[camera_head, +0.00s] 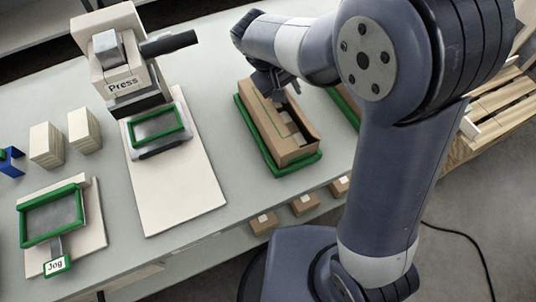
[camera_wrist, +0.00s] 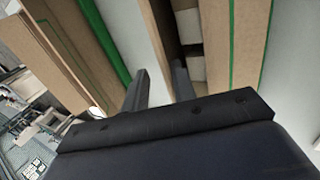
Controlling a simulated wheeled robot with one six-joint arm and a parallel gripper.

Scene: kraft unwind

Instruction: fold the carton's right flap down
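The brown carton (camera_head: 268,122) sits inside a green-edged holder (camera_head: 287,172) on the bench. A long dark opening with pale items inside shows along its top. Brown cardboard panels flank the opening in the wrist view, the one on the right (camera_wrist: 248,45) carrying green lines. I cannot tell for sure which panel is the right flap or how far it is folded. My gripper (camera_head: 275,84) is over the far end of the carton. Its two fingers (camera_wrist: 160,80) stand apart with nothing visibly held between them. Whether a fingertip touches the cardboard is unclear.
A press (camera_head: 122,60) with a dark handle stands left on a pale board (camera_head: 180,195). A green-framed jog plate (camera_head: 52,215) and wooden blocks (camera_head: 46,145) lie farther left. Small boxes (camera_head: 305,204) sit below the bench's front edge. A pallet (camera_head: 505,100) is at right.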

